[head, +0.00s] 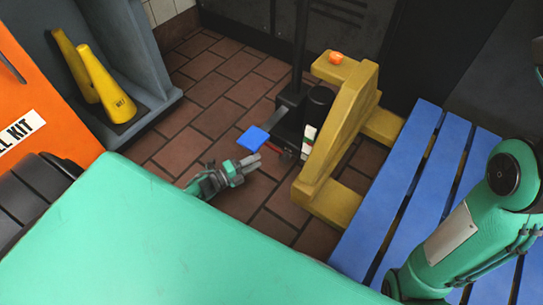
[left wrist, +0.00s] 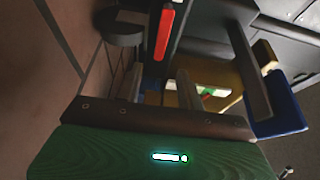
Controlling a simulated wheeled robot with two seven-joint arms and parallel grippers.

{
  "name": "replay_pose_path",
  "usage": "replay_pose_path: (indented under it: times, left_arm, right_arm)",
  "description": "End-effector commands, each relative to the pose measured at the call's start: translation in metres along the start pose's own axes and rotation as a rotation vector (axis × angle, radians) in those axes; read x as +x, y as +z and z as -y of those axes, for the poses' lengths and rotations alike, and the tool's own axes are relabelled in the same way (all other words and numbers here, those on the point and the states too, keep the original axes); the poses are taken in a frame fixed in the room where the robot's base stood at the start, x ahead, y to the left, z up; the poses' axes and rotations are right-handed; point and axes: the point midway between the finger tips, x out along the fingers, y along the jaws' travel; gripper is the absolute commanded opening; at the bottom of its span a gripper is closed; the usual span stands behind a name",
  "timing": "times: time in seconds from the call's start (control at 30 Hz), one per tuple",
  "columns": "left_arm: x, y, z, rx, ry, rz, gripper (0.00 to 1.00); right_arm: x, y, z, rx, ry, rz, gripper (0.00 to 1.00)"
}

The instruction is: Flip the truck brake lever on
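The truck has a yellow frame (head: 335,130) and a black mast base (head: 290,112) with a blue pedal-like plate (head: 254,139) sticking out at its left. A thin red piece (head: 283,151) shows low at the base. In the left wrist view a red bar (left wrist: 164,32), perhaps the brake lever, stands ahead of the fingers; I cannot tell whether it is on or off. My left gripper (head: 254,164) is just below the blue plate in the head view, close to the base. Its fingers (left wrist: 159,88) are apart, with nothing seen gripped. My right gripper is out of view.
A blue slatted pallet (head: 405,190) lies to the right of the truck. A grey shelf (head: 130,60) with yellow cones (head: 110,90) and an orange cabinet (head: 40,120) stand at left. Brick-tiled floor (head: 205,95) is open between shelf and truck.

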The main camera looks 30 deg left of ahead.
Motion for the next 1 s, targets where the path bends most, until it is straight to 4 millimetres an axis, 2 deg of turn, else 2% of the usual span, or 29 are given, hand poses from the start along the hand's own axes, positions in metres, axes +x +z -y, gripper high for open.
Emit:
replay_pose_path:
  times: [0.1,0.33,0.5,0.8,1.0]
  left_arm:
    - [0.028,0.0,-0.003,0.001,-0.004,-0.001,0.38]
    - [0.064,0.0,-0.003,0.0,-0.001,-0.001,0.38]
    - [0.075,0.0,-0.002,0.0,0.0,0.0,0.38]
    - [0.076,0.0,0.0,-0.001,0.001,0.001,0.38]
    - [0.076,0.0,-0.001,-0.001,0.001,0.001,0.0]
  right_arm:
    - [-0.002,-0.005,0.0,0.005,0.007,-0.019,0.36]
    - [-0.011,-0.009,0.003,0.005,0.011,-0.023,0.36]
    - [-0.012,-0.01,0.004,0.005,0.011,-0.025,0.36]
    - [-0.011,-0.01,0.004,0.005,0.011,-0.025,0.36]
    - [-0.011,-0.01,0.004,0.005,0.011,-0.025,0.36]
